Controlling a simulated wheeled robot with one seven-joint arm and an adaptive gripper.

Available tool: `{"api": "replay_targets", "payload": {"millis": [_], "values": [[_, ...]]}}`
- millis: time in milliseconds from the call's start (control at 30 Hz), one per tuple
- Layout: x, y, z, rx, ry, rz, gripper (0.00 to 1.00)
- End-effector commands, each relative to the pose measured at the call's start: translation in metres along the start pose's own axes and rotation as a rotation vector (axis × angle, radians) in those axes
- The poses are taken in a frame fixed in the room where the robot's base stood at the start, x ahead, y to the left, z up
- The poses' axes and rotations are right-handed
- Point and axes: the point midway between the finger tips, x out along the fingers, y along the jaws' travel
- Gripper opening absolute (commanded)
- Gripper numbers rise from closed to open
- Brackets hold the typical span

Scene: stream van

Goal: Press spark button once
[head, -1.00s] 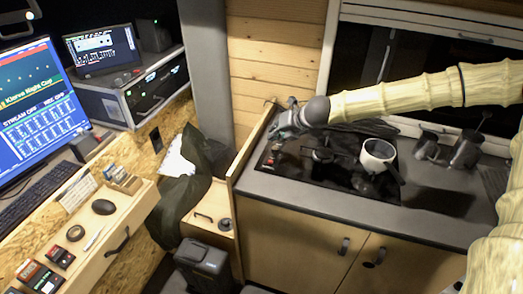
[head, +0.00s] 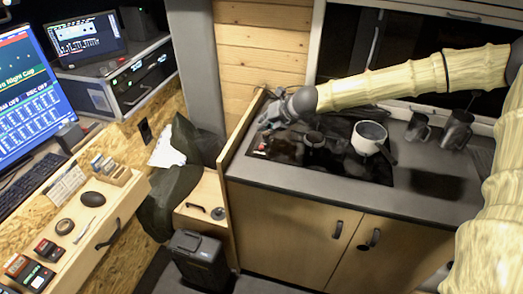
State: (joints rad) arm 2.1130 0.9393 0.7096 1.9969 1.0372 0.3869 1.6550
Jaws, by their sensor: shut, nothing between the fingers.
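The black glass hob (head: 340,165) is set in the grey worktop by the wooden wall. Small red and pale marks (head: 262,147) show at the hob's left end; I cannot tell whether one is the spark button. My gripper (head: 270,122) is shut and empty, above the hob's back left corner near the wooden side panel. Its fingertips are small and partly hidden by its own grey body, so contact with anything below cannot be told.
A dark pot (head: 315,140) stands on the hob, with a white pot (head: 368,139) to its right. Two dark mugs (head: 418,126) (head: 457,130) stand farther right. A wooden side panel (head: 238,135) borders the worktop's left end. The front worktop strip is clear.

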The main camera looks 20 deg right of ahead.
Motion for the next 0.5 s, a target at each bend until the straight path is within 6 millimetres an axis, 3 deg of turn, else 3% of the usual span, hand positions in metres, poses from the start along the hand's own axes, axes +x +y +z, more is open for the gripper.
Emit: {"api": "replay_targets", "payload": {"millis": [200,500], "values": [[0.021,-0.017,-0.016,0.003,0.000,-0.001,0.00],[0.035,-0.027,-0.026,0.002,0.000,-0.001,0.00]]}}
